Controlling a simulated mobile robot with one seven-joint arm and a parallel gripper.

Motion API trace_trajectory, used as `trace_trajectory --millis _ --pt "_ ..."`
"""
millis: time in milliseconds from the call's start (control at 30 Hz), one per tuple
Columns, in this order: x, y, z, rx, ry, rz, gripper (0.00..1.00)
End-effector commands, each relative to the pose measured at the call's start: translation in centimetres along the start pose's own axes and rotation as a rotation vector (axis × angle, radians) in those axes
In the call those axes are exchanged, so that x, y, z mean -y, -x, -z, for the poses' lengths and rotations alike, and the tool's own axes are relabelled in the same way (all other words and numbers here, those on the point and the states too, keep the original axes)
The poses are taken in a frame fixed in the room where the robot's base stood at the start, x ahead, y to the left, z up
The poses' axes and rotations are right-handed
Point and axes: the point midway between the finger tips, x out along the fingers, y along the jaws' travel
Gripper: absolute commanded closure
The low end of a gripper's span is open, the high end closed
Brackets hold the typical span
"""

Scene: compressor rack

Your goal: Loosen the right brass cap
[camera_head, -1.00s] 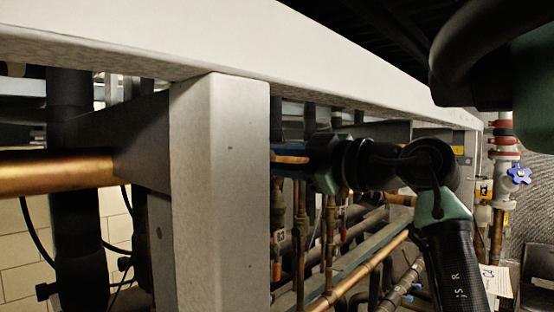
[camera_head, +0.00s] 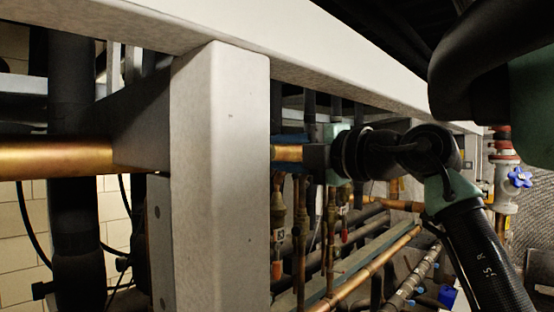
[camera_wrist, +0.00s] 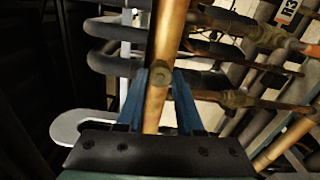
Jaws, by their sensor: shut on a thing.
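In the wrist view, the two blue fingers of my gripper (camera_wrist: 161,76) stand on either side of a small round brass cap (camera_wrist: 160,72). The cap lies between the fingertips, in front of a long copper pipe (camera_wrist: 172,30), and the jaws are shut on it. In the head view, my gripper (camera_head: 306,153) reaches left behind the grey post, near a short stretch of copper pipe (camera_head: 286,153). The cap and the fingertips cannot be made out there. I cannot tell any second cap.
A grey upright post (camera_head: 220,180) and a pale overhead beam (camera_head: 330,60) frame the space close by my arm. Several copper pipes (camera_head: 365,270) run below my gripper. A blue valve handle (camera_head: 519,177) is at the far right. Dark bent pipes (camera_wrist: 105,45) lie left in the wrist view.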

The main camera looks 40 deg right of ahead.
Motion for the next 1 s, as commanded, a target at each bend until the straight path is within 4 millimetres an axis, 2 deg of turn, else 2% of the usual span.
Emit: trace_trajectory --millis 200,500,1000 --pt "0.25 0.01 0.0 0.0 0.197 0.002 1.0" --pt "0.2 0.02 -0.03 0.001 0.402 0.003 1.0" --pt "0.14 -0.02 -0.02 -0.001 0.516 0.002 1.0"
